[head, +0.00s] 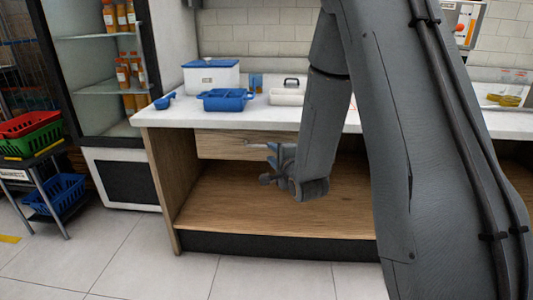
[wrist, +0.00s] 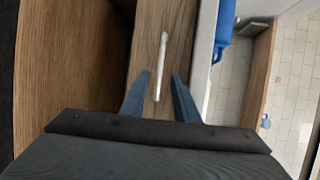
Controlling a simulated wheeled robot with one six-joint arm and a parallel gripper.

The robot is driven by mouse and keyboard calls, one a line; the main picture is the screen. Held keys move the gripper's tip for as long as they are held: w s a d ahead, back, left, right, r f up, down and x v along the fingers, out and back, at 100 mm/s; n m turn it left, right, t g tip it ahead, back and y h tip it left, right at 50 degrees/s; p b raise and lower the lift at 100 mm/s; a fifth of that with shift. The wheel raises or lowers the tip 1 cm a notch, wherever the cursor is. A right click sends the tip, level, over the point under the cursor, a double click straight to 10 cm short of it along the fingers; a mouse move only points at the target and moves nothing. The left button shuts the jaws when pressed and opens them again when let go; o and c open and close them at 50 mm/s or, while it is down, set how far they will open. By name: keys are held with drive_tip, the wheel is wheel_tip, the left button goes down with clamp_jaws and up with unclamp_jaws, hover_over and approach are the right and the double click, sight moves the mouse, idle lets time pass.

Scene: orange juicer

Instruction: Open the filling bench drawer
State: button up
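The wooden drawer front (head: 222,146) sits under the white countertop of the bench, above an open wooden shelf. It looks shut, and my arm hides its right part. In the wrist view the drawer front (wrist: 178,45) carries a thin pale bar handle (wrist: 162,55). My gripper (head: 268,164) is in front of the drawer. In the wrist view its two blue-grey fingers (wrist: 158,95) are apart, one on each side of the handle's near end. Whether they touch the handle cannot be told.
On the countertop (head: 170,117) stand a blue-lidded white box (head: 211,79), a blue tray (head: 226,104) and a blue scoop (head: 164,101). A glass-door fridge (head: 100,70) stands left, with a rack of coloured baskets (head: 38,140) beyond. The floor before the bench is clear.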

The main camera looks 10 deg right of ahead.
drive_tip(key=x, duration=0.6)
drive_tip(key=shift+w+b, duration=0.25)
drive_tip(key=shift+b, duration=0.15)
clamp_jaws()
